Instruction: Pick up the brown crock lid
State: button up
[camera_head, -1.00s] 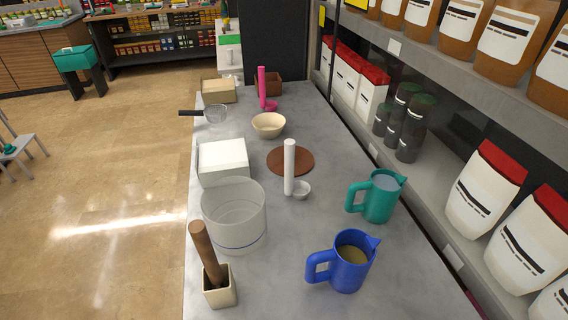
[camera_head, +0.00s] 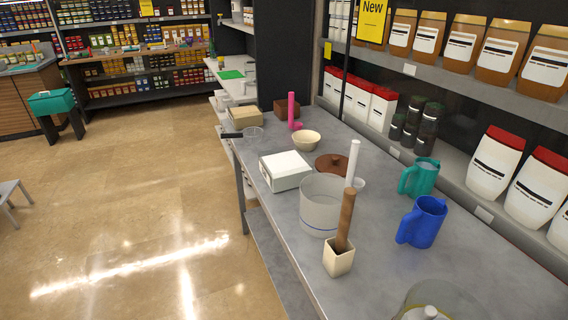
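The brown crock lid (camera_head: 328,165) is a flat, round, dark reddish-brown disc with a small knob. It lies on the grey worktop (camera_head: 300,210). A tall white rod (camera_head: 353,160) with a small white cup at its foot stands at its right side and overlaps its edge in the view. My gripper is not in view.
A cream bowl (camera_head: 306,140) stands behind the lid. A green pitcher (camera_head: 420,178) and blue pitcher (camera_head: 424,222) stand to the right. A wooden pestle (camera_head: 345,217) leans in a square cream pot (camera_head: 339,257). A clear rounded vessel (camera_head: 450,300) is at the bottom edge. Open floor (camera_head: 130,220) lies left.

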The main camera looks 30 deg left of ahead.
aim_at(333, 165)
jog(key=u, duration=2.05)
jog(key=i+l+u, duration=0.1)
jog(key=i+u, duration=0.4)
jog(key=i+l+u, duration=0.35)
jog(key=u, duration=0.15)
jog(key=i+l, duration=0.25)
jog(key=i, duration=0.25)
jog(key=i+l, duration=0.25)
jog(key=i, duration=0.25)
jog(key=i+l, duration=0.25)
jog(key=i, duration=0.25)
jog(key=i+l, duration=0.25)
jog(key=i, duration=0.25)
jog(key=i+z, duration=0.4)
jog(key=i+j+z, duration=0.15)
jog(key=z, duration=0.2)
jog(key=i+j+z, duration=0.25)
jog(key=i+z, duration=0.15)
